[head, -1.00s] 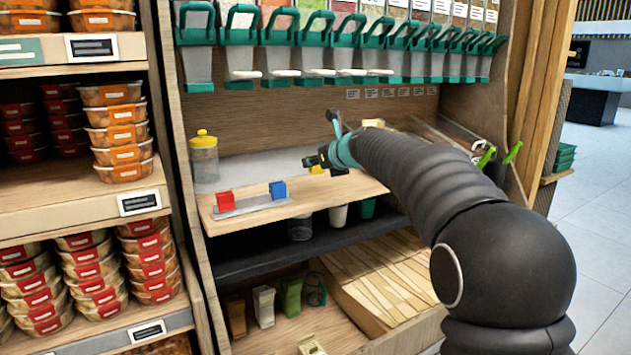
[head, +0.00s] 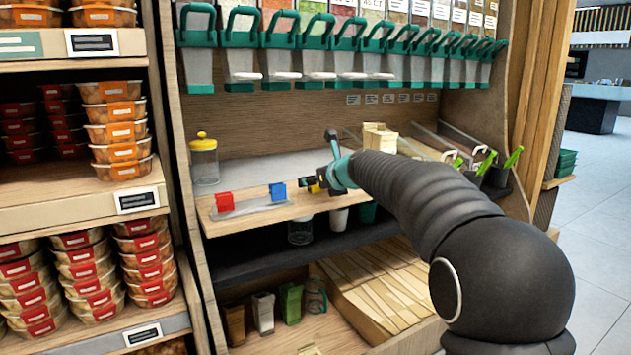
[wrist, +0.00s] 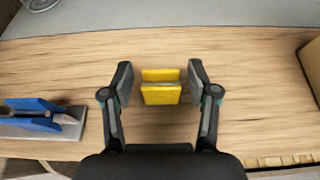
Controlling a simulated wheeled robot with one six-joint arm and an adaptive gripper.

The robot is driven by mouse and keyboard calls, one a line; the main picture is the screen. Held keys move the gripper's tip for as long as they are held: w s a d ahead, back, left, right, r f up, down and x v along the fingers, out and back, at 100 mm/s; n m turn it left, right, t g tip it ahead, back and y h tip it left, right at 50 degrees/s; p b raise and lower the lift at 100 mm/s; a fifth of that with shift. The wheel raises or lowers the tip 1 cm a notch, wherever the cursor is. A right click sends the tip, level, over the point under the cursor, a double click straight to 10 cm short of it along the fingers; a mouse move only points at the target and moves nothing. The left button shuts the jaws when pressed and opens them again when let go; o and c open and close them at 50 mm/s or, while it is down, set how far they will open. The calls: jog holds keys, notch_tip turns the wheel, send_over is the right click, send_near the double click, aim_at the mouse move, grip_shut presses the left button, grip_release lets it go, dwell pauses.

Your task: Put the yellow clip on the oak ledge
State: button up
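The yellow clip (wrist: 160,95) shows in the wrist view between my two fingertips, with a narrow gap on each side. The oak ledge (wrist: 250,80) is under it; the clip appears to rest on the wood, though its contact is hard to see. My gripper (wrist: 160,82) is open around the clip. In the head view my gripper (head: 311,184) is low over the right part of the oak ledge (head: 265,222), and only a small bit of yellow shows beside its dark fingers.
A grey strip (head: 250,206) on the ledge carries a red clip (head: 224,202) and a blue clip (head: 277,192), left of my gripper. A yellow-lidded jar (head: 204,160) stands behind at left. A box edge (wrist: 312,65) is at right in the wrist view. Dispensers (head: 240,60) hang above.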

jog(key=shift+r, duration=0.25)
jog(key=v, duration=1.2)
jog(key=shift+p, duration=0.4)
jog(key=shift+s+d+f, duration=0.1)
jog(key=shift+f, duration=0.05)
jog(key=s+d+f+n+g+h, duration=0.2)
jog(key=s+d+f+n, duration=0.3)
jog(key=s+n, duration=0.4)
jog(key=s+d+f+n+g+h, duration=0.1)
jog(key=s+d+f+n+h, duration=0.2)
jog(key=s, duration=1.4)
jog(key=s+d+f+n+g+h, duration=0.2)
jog(key=s+d+f+n, duration=0.6)
jog(key=s+f+n, duration=0.4)
jog(key=s+n, duration=0.1)
jog(key=n, duration=0.4)
jog(key=shift+s+d+g, duration=0.2)
jog(key=shift+s+g, duration=0.1)
jog(key=shift+s, duration=0.1)
